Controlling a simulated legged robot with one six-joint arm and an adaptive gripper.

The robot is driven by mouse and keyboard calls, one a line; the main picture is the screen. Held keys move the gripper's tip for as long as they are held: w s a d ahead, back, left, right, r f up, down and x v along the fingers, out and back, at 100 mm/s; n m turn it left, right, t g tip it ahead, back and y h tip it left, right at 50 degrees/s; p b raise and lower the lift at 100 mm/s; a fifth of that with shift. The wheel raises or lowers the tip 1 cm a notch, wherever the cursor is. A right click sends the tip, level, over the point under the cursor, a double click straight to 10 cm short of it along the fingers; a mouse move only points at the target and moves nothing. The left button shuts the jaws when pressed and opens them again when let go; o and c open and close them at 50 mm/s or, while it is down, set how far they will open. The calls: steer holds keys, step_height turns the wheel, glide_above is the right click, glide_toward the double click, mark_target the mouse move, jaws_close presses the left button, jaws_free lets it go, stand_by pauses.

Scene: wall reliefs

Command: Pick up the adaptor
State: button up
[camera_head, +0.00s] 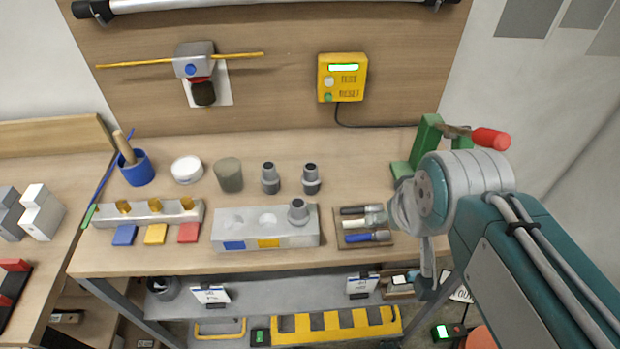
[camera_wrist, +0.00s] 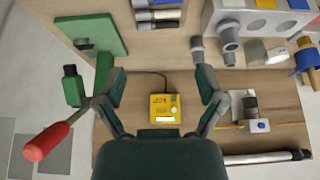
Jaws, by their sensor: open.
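Two dark grey stepped adaptors stand upright on the bench in the head view, one on the left (camera_head: 270,178) and one on the right (camera_head: 311,179). A third similar grey fitting (camera_head: 298,211) sits on the grey block (camera_head: 240,229). In the wrist view, two grey fittings (camera_wrist: 197,48) (camera_wrist: 229,47) show near the top, right of centre. My gripper (camera_wrist: 162,75) is open and empty there, its fingers spread wide. The right finger's tip appears just below the nearer fitting; contact cannot be told. In the head view my wrist is at the right and the fingertips are unclear.
A green clamp with a red handle (camera_head: 490,139) stands at the bench's right, close to my wrist. A tool tray (camera_head: 345,243) lies in front. A grey-green cylinder (camera_head: 229,175), white dish (camera_head: 187,169) and blue cup (camera_head: 138,170) stand leftward. A yellow box (camera_head: 342,78) hangs on the wall.

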steer(key=w+a+r+n+g, duration=0.2)
steer(key=w+a, duration=0.2)
steer(key=w, duration=0.7)
steer(key=n+g, duration=0.2)
glide_toward(310, 166)
steer(key=shift+s+d+f+y, duration=0.1)
steer(key=shift+s+f+y, duration=0.1)
steer(key=shift+f+y, duration=0.1)
steer(key=f, duration=0.3)
steer(key=w+f, duration=0.1)
steer(key=f, duration=0.6)
steer(key=shift+w, duration=0.25)
steer(key=shift+r, duration=0.1)
jaws_close()
